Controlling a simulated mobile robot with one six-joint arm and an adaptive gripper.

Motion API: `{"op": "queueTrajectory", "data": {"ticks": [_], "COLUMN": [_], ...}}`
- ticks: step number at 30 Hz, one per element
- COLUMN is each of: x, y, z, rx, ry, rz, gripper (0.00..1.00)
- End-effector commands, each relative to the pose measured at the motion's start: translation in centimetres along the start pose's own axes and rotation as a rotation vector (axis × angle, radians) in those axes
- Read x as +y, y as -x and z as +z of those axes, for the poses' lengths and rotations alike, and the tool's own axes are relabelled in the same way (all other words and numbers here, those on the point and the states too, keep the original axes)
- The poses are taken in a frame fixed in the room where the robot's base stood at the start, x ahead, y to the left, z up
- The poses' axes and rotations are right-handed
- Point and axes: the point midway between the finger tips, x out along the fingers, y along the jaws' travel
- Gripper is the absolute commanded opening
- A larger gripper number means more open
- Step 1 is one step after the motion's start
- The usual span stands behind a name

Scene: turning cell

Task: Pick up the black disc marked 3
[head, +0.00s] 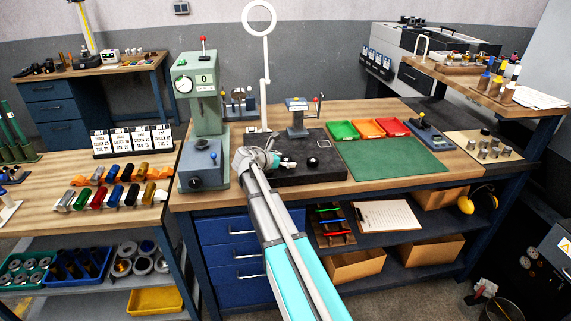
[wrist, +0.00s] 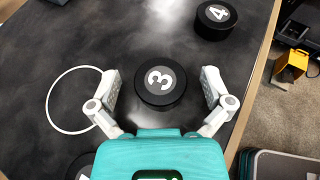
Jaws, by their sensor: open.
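The black disc marked 3 (wrist: 160,82) lies flat on a dark surface (wrist: 60,50) in the wrist view, with a white 3 on a grey round face. My gripper (wrist: 161,90) is open, one finger to the left of the disc and one to the right, with gaps on both sides. The fingers do not grip it. In the head view my gripper (head: 260,157) is over the left part of the black plate (head: 310,177) on the bench. I cannot make out the disc marked 3 there.
A black disc marked 4 (wrist: 213,20) lies beyond, to the upper right. Another dark round piece (wrist: 80,165) is partly cut off at lower left. A thin white ring (wrist: 52,100) shows left of the gripper. A green press (head: 200,110) stands left of the plate.

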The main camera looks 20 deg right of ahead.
Motion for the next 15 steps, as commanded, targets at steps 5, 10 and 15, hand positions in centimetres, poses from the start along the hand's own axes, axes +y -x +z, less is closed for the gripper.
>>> {"op": "queueTrajectory", "data": {"ticks": [5,10,15], "x": [0.00,-0.01,0.00], "y": [0.03,0.03,0.03], "z": [0.01,0.01,0.01], "rx": [0.000,0.000,0.000], "ry": [0.000,0.000,0.000], "rz": [0.000,0.000,0.000], "gripper": [1.00,1.00,0.74]}}
